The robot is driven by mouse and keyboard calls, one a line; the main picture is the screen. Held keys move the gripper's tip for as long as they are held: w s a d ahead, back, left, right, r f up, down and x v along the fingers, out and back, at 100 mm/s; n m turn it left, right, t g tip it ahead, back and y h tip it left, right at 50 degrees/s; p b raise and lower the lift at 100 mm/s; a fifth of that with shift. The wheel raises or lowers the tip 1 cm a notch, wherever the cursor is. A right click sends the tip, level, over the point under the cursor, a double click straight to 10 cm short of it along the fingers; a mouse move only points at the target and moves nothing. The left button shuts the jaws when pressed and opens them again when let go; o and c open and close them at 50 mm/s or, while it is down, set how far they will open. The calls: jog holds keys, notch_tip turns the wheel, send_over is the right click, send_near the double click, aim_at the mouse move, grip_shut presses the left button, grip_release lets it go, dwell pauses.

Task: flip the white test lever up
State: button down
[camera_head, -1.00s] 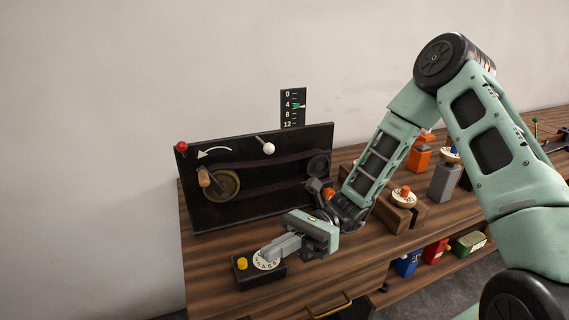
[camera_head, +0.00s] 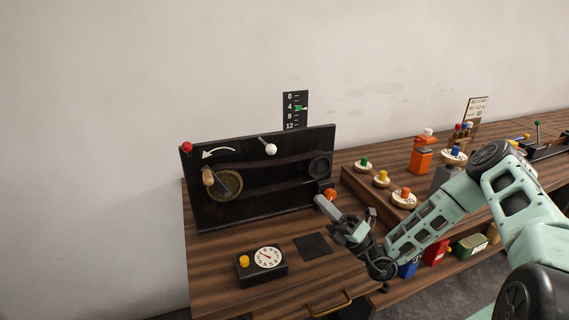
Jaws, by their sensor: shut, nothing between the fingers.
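The white test lever (camera_head: 270,149) is a white ball on a short stem near the top middle of the black upright panel (camera_head: 290,144). Its stem slants down to the right, with the ball at the lower end. My gripper (camera_head: 320,199) is shut and empty. It is in front of the panel's lower right corner, below and to the right of the white lever and clearly apart from it. Its fingers point up and left.
The panel also bears a red-knobbed lever (camera_head: 187,147), a crank wheel (camera_head: 225,184) and a belt. A dial box (camera_head: 262,264) with a yellow button and a dark square pad (camera_head: 313,246) lie in front. Wheels with coloured knobs (camera_head: 403,199) stand right.

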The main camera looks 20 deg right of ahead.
jog(key=p, duration=0.7)
send_near(265, 145)
notch_tip(265, 145, up, 4)
jog(key=s+a, duration=0.1)
jog(key=a, duration=0.1)
jog(key=shift+w+a, duration=0.25)
jog(key=shift+a, duration=0.05)
